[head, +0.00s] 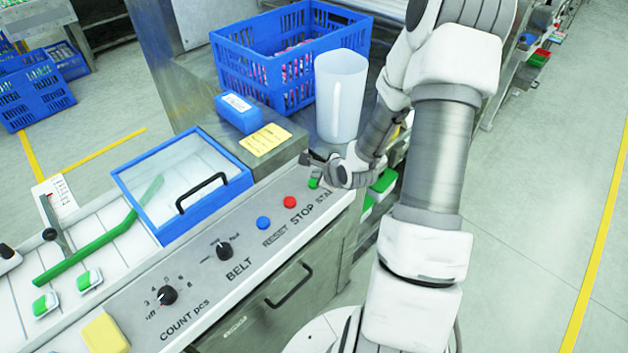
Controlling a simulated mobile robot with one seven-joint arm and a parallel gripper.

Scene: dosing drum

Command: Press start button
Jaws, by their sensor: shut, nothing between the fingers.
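The green start button (313,183) is on the sloping control panel (190,322), at the right end of its row. It is partly hidden by my gripper, and its label is cut off by my arm after "STA". My gripper (306,160) is shut and empty. Its fingers show just above and behind the green button in the picture; I cannot tell whether they touch it. The red stop button (290,202) and the blue reset button (263,223) are to the left of the green one.
The belt knob (224,250) and count knob (167,295) are further left. A blue-framed lid (187,174) with a black handle is behind the panel. A white jug (340,95), a blue crate (262,55) and a yellow note (265,139) are close behind my gripper.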

